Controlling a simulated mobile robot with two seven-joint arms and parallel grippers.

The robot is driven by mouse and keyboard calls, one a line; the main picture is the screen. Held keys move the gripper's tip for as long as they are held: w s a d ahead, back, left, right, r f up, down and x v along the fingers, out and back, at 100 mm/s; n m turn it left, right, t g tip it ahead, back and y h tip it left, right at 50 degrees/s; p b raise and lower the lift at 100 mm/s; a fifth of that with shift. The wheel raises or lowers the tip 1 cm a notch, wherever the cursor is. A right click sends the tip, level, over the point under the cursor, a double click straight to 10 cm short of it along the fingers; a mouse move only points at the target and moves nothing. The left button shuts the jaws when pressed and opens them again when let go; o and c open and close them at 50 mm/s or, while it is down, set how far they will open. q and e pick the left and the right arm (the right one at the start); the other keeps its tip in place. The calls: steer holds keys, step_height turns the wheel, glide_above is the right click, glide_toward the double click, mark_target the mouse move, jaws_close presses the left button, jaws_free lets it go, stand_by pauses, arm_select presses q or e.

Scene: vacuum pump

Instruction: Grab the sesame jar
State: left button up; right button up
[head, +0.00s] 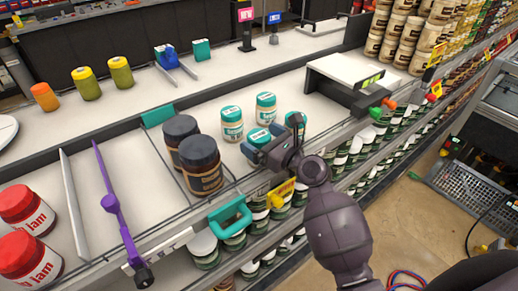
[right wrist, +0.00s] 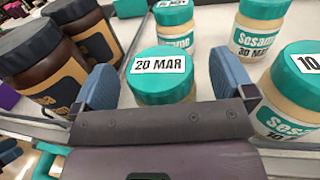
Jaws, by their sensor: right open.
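Several sesame jars with teal lids and pale contents stand on the shelf. One sesame jar (head: 259,136) is right at my right gripper (head: 274,138). In the right wrist view its teal lid, labelled "20 MAR", shows between the two blue fingers of my right gripper (right wrist: 163,72). The fingers are open, one on each side of this jar (right wrist: 162,88), and whether they touch it is unclear. Other sesame jars stand behind it (head: 232,124) (head: 266,107) and to its right (right wrist: 292,92). My left gripper is not in view.
Two dark brown jars (head: 201,165) stand close on the left, past a thin divider. Red jam jars (head: 25,210) are farther left. A white-topped box (head: 345,72) is on the right. A teal clip (head: 230,216) and a yellow tag (head: 282,193) sit along the shelf's front edge.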

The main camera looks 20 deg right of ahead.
steer(key=shift+w+a, duration=0.25)
steer(key=shift+w, duration=0.2)
steer(key=c, duration=1.2)
steer(key=shift+o, duration=0.2)
steer(key=shift+r, duration=0.1)
